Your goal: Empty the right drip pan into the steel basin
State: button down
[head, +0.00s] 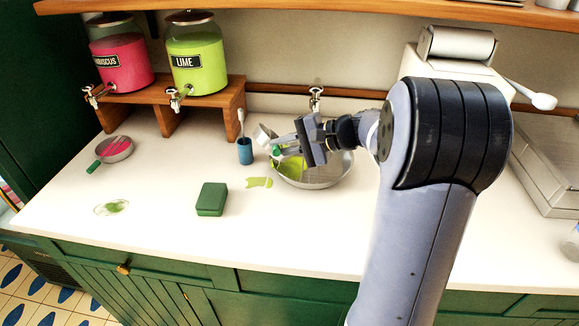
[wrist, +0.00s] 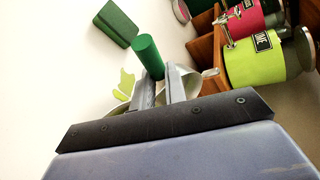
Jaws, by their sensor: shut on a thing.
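My gripper (head: 283,145) is above the left part of the steel basin (head: 338,176), shut on the right drip pan (head: 264,136). The pan is a small grey metal pan, steeply tilted above the basin's left rim. In the wrist view, its green handle (wrist: 147,55) sticks out beyond my fingertips (wrist: 160,88), and its grey bowl (wrist: 188,80) shows beside them. Bright lime-green liquid (head: 290,166) lies in the basin. The inside of the pan is mostly hidden, so I cannot tell whether it holds liquid.
A lime-green puddle (head: 259,182) lies on the counter left of the basin. A blue cup with a brush (head: 244,151) stands close by. Hibiscus (head: 121,61) and lime (head: 197,64) dispensers stand behind.

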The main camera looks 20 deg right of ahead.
jog(key=d, duration=0.1)
jog(key=y, duration=0.1)
jog(key=d, duration=0.1)
jog(key=shift+w+d+r+m, duration=0.1)
jog(key=shift+w+d+m, duration=0.2)
jog(key=shift+d, duration=0.05)
jog(key=shift+d+y, duration=0.1)
jog(key=shift+y, duration=0.2)
jog(key=shift+w+d+f+m+t+y+p, duration=0.1)
jog(key=shift+w+d+m+t+y+p, duration=0.2)
jog(key=shift+d+m+y, duration=0.6)
jog(key=shift+w+d+f+m+t+y+p, duration=0.1)
jog(key=shift+d+m+t+y+p, duration=0.25)
jog(key=shift+d+y, duration=0.95)
